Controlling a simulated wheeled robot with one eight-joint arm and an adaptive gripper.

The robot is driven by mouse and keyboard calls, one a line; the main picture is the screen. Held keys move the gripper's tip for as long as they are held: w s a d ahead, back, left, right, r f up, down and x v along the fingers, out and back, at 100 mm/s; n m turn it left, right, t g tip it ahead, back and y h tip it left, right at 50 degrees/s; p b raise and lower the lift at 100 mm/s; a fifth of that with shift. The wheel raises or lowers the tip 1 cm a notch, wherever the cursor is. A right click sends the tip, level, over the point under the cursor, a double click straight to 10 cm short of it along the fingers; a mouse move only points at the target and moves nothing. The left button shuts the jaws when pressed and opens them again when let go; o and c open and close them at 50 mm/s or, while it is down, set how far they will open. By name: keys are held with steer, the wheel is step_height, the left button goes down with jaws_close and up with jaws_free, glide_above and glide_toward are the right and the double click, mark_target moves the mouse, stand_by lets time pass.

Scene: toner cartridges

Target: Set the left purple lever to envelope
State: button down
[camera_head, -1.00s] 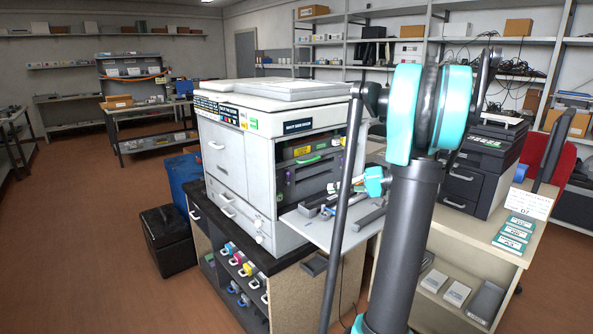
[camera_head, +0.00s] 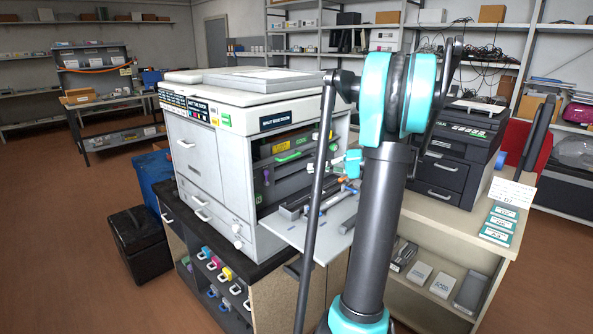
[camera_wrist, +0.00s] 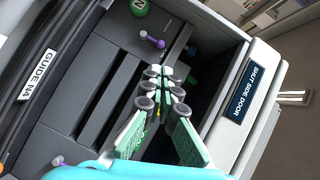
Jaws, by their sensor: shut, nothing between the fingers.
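The printer (camera_head: 235,125) has its side opening exposed, with a dark interior. In the wrist view, a purple lever (camera_wrist: 152,40) stands near the top on a grey panel, close to a green round "N" label. A second small purple knob (camera_wrist: 60,161) is at the lower left. In the head view, a purple spot (camera_head: 266,176) shows at the opening's left side. I cannot tell the levers' settings. My gripper (camera_wrist: 166,72) is shut and empty; its fingertips are below and right of the upper purple lever, apart from it in the picture.
A fold-down tray (camera_head: 325,232) juts from the opening below my gripper. The "SHUT SIDE DOOR" edge (camera_wrist: 245,92) borders the opening in the wrist view. A side table (camera_head: 470,240) with dark machines stands at right.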

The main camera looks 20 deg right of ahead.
glide_toward(266, 178)
steer(key=w+a, duration=0.2)
steer(key=a, duration=0.3)
steer(key=shift+w+r, duration=0.4)
